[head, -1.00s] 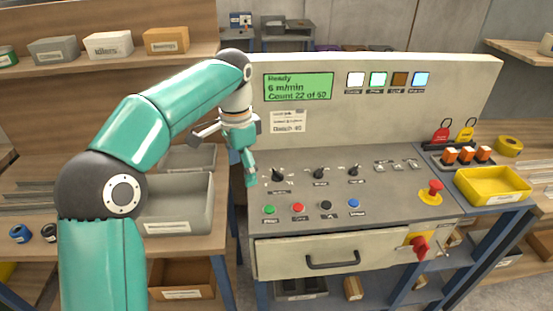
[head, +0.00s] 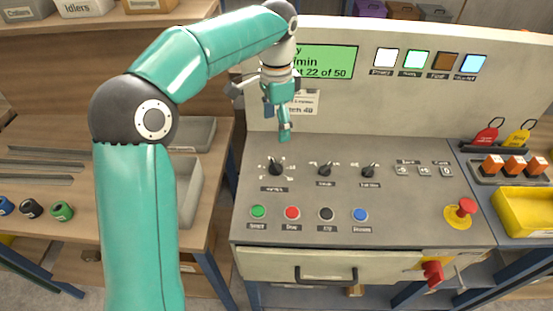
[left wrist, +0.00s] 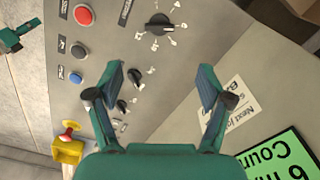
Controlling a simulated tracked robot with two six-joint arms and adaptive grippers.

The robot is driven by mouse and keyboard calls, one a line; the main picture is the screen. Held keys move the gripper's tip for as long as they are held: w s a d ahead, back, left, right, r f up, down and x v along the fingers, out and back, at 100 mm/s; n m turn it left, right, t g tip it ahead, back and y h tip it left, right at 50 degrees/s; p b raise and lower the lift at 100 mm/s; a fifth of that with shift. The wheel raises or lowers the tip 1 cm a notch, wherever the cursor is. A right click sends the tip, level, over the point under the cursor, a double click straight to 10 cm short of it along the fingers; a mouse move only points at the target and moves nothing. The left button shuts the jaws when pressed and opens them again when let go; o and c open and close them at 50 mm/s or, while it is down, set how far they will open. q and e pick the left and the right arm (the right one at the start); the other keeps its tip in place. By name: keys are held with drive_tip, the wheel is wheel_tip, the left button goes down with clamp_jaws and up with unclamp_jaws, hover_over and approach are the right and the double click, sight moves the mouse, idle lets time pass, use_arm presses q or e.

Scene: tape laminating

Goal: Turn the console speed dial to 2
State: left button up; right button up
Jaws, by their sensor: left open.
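The large black dial (head: 277,167), leftmost of three knobs on the grey console, has a ring of scale marks; its label is too small to read surely. It also shows at the top of the left wrist view (left wrist: 158,25). Its pointer setting is not clear. My left gripper (head: 284,132) hangs over the back of the panel, just behind and above this dial, not touching it. In the left wrist view its two fingers (left wrist: 163,78) are spread with nothing between them. At that view's top left is a teal part (left wrist: 14,36), apparently my right gripper; its jaws are unclear.
Two smaller knobs (head: 325,169) (head: 369,171) stand right of the dial. Coloured buttons (head: 292,212) line the front. A red emergency stop (head: 466,206) is at right. The upright back panel with its green display (head: 330,61) rises close behind the gripper.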

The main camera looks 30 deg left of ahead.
sight(275, 164)
use_arm(q)
wheel_tip(275, 164, down, 13)
drive_tip(key=shift+s+f, duration=0.1)
drive_tip(key=shift+s, duration=0.05)
drive_tip(key=shift+c, duration=0.2)
drive_tip(key=c, duration=1.1)
drive_tip(key=shift+a, duration=0.2)
drive_tip(key=shift+s+d, duration=0.1)
